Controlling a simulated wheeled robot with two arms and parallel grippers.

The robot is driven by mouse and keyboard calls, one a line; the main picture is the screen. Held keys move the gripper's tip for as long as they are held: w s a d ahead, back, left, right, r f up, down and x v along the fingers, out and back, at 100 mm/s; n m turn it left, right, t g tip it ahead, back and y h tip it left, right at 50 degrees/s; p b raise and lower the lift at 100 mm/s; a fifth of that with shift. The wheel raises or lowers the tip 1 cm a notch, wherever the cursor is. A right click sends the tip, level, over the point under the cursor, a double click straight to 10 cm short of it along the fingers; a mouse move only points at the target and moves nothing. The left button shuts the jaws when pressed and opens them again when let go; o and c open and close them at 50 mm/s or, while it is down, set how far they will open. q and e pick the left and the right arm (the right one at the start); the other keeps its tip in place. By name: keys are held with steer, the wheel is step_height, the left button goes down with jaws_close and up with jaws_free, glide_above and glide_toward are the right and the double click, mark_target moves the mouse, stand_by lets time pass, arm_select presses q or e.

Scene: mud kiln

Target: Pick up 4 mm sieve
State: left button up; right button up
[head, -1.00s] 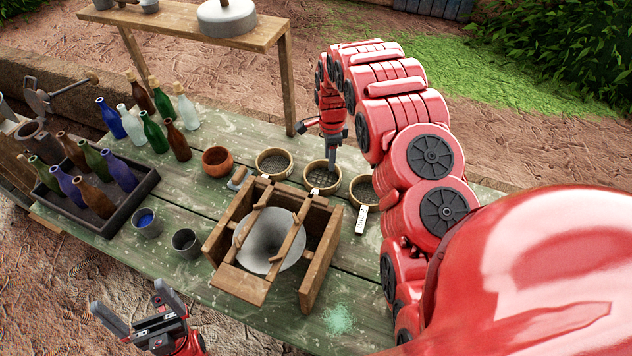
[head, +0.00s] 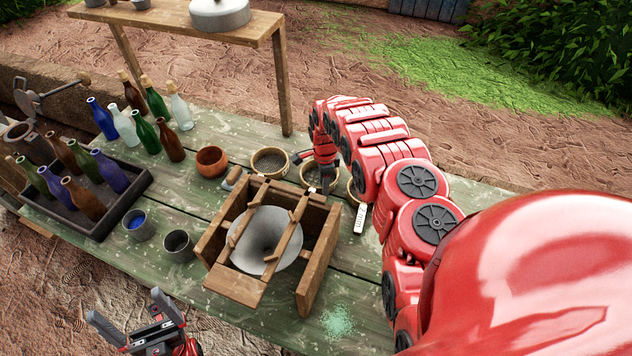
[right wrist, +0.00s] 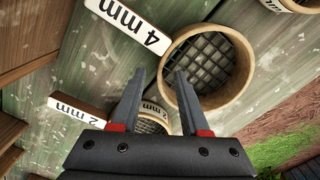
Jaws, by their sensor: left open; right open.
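The 4 mm sieve (right wrist: 213,62) is a round wooden ring with dark mesh, with a white "4 mm" label (right wrist: 128,25) beside it in the right wrist view. In the head view it appears to be the middle sieve (head: 306,178) of three, partly hidden by my right gripper (head: 325,188). In the right wrist view my right gripper (right wrist: 160,75) is open and empty, with the sieve's near rim by its fingertips; contact cannot be told. My left gripper (head: 125,305) is open and empty off the table's front edge.
A second sieve (right wrist: 153,120) with a "2 mm" label (right wrist: 78,110) is partly hidden behind the fingers. A wooden frame with a funnel (head: 265,240) stands in front of the sieves. A clay bowl (head: 211,161) and several bottles stand to the left.

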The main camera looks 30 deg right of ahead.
steer(key=shift+f, duration=1.4)
jaws_close()
stand_by(0.5)
